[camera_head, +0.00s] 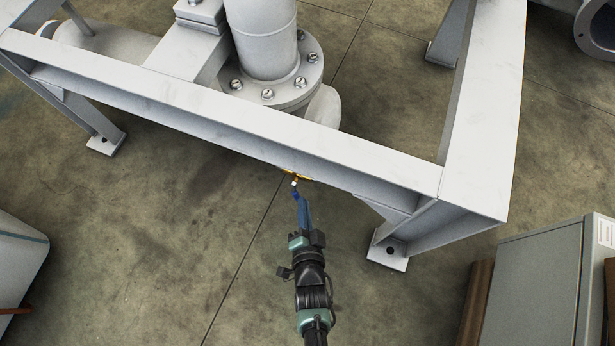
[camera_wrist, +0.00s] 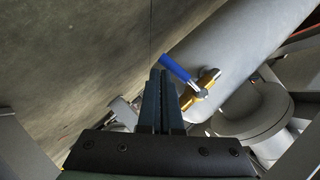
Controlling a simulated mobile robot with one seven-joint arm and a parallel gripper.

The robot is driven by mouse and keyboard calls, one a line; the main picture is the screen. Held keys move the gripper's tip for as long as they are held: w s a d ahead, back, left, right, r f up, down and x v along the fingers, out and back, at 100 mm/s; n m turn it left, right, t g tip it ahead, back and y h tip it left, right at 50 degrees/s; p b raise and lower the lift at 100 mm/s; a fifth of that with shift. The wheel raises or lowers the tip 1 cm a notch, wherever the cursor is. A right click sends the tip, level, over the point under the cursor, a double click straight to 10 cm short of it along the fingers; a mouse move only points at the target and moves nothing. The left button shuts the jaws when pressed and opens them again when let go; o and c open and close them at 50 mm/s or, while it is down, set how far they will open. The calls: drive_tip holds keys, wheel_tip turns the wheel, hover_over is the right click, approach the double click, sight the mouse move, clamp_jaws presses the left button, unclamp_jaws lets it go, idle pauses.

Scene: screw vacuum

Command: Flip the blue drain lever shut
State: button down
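The blue drain lever (camera_wrist: 176,68) sits on a small brass valve (camera_wrist: 208,82) beside a large grey pipe in the wrist view. It points up and left from its pivot, roughly crosswise to the brass body. My gripper (camera_wrist: 159,73) has its two dark fingers close together, with nothing visible between them. The fingertips lie just left of the lever's free end; I cannot tell whether they touch. In the head view my gripper (camera_head: 302,205) reaches up to the brass valve (camera_head: 296,174) under the frame's front beam. The lever (camera_head: 296,193) is largely lost against the bluish fingers there.
A grey steel frame (camera_head: 345,155) spans the head view above the valve, with a footed leg (camera_head: 388,250) to the right. A flanged pipe (camera_head: 262,40) stands behind. A grey cabinet (camera_head: 540,285) is at lower right. Open concrete floor lies left of my arm.

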drive_tip(key=shift+w+a+f, duration=0.1)
drive_tip(key=shift+a+f, duration=0.2)
drive_tip(key=shift+a, duration=0.1)
idle(0.6)
